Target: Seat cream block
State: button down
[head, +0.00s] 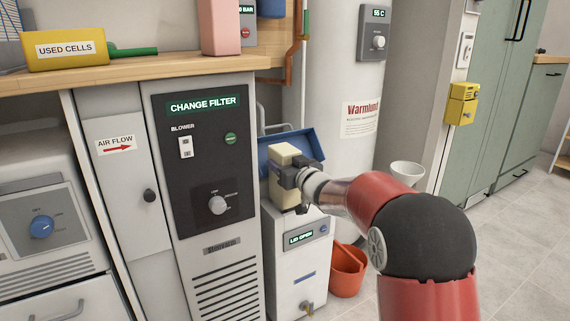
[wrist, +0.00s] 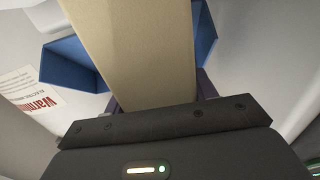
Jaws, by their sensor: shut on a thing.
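The cream block (head: 286,158) is upright in the head view, over the top of a white unit (head: 297,262) whose display reads "LID OPEN". My gripper (head: 298,178) is shut on the block from the right side. In the wrist view the block (wrist: 135,50) fills the middle, between the jaws of my gripper (wrist: 160,100). A blue open lid or tray (head: 308,148) is behind the block, and blue parts (wrist: 75,65) show on both sides of it in the wrist view. The block's lower end is partly hidden by my gripper, so I cannot tell whether it touches the unit.
A grey cabinet (head: 222,250) with a "CHANGE FILTER" panel stands close on the left. A white tank (head: 345,100) rises behind. An orange bucket (head: 347,270) is on the floor right of the unit. Open floor (head: 520,230) lies at the right.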

jog(key=shift+r, duration=0.3)
